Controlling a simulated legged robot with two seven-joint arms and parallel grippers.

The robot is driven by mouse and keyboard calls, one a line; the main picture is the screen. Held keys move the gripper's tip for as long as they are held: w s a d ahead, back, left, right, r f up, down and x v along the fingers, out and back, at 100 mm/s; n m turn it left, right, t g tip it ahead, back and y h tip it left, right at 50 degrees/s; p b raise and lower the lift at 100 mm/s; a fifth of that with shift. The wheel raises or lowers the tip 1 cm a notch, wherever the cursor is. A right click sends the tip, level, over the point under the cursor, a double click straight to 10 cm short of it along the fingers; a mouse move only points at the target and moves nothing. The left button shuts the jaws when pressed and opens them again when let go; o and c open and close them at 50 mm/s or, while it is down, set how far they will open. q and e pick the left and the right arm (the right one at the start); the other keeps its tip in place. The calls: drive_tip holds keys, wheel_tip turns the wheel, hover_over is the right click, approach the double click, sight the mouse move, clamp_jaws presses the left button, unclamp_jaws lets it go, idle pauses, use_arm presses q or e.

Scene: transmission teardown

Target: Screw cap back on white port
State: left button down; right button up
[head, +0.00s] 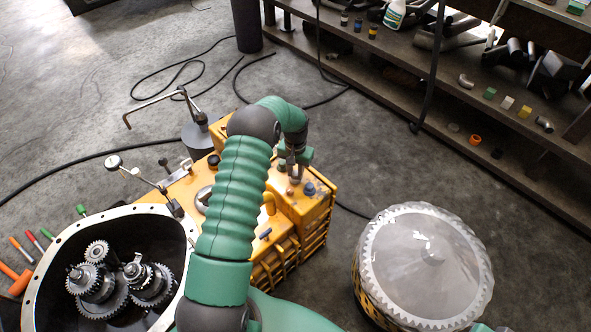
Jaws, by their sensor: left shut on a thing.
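My left gripper (293,176) reaches over the yellow transmission housing (317,208) from above, at the end of my green arm. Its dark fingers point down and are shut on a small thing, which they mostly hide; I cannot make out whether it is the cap. The fingertips are at the housing's top face, close to a blue plug (309,188). I cannot tell whether they touch the face. The white port cannot be made out clearly; the fingers and arm cover part of that area.
An open bell housing with several gears (97,250) stands at lower left. A drum with a toothed, pale top (425,262) stands at lower right. A jointed stand (150,183) rises left of my arm. Shelves (420,105) with loose parts fill the upper right. Cables lie on the floor.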

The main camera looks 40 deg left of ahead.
use_arm(q)
drive_tip(key=shift+w+d+m, duration=0.1)
drive_tip(key=shift+w+m, duration=0.15)
drive_tip(key=shift+m, duration=0.55)
drive_tip(key=m, duration=0.1)
drive_tip(key=m+p, duration=0.1)
drive_tip(key=shift+r+m, duration=0.25)
drive_tip(key=shift+m, duration=0.95)
drive_tip(key=shift+f+m, duration=0.2)
drive_tip(key=shift+m, duration=0.2)
use_arm(e)
drive_tip(key=shift+a+r, duration=0.1)
drive_tip(key=shift+r, duration=0.85)
